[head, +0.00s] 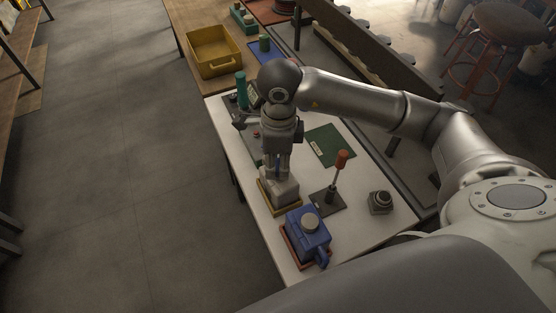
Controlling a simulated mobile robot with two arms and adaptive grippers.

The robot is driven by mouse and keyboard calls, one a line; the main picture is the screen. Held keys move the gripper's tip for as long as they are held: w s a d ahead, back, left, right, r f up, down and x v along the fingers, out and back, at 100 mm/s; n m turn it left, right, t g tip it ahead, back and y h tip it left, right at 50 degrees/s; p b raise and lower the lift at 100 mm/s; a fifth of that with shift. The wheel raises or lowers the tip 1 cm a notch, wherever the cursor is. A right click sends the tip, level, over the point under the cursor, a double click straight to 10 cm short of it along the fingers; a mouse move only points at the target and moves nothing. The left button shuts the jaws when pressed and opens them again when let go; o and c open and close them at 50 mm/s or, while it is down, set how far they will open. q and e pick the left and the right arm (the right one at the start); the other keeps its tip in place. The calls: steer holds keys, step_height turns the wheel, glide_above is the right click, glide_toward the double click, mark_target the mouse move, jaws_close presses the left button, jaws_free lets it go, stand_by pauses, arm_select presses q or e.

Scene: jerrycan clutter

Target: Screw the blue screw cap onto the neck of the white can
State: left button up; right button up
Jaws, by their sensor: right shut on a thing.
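The white can (284,193) stands on a yellow-edged base near the left edge of the white table. My right gripper (279,174) points straight down over the can from above. It is shut on the blue screw cap (279,170), of which only a little blue shows between the fingers. The cap is at the top of the can, around the neck. The fingers hide the neck, so I cannot tell whether the cap is seated on it. My left gripper is out of view.
A blue can (318,239) with a pale round cap stands just in front. A red-handled tool (341,160) stands upright to the right, near a dark grey block (380,202) and green mat (330,142). A green cylinder (241,88) and yellow bin (213,50) are behind.

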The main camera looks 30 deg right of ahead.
steer(key=m, duration=0.2)
steer(key=m+p, duration=0.1)
steer(key=m, duration=0.2)
steer(key=shift+w+d+r, duration=0.15)
steer(key=shift+w+d, duration=0.05)
steer(key=shift+w, duration=0.2)
steer(key=m, duration=0.1)
steer(key=m+p, duration=0.1)
steer(key=m, duration=0.1)
steer(key=m+p, duration=0.1)
steer(key=m, duration=0.1)
steer(key=shift+w+d+r, duration=0.1)
steer(key=shift+w+d, duration=0.1)
steer(key=shift+w, duration=0.15)
steer(key=m+p, duration=0.1)
steer(key=m, duration=0.5)
steer(key=w+d+m+p, duration=0.1)
steer(key=m, duration=0.3)
steer(key=shift+w+r+p, duration=0.1)
steer(key=shift+p, duration=0.2)
steer(key=shift+f+b, duration=2.6)
steer(key=shift+f, duration=0.3)
steer(key=shift+b, duration=0.35)
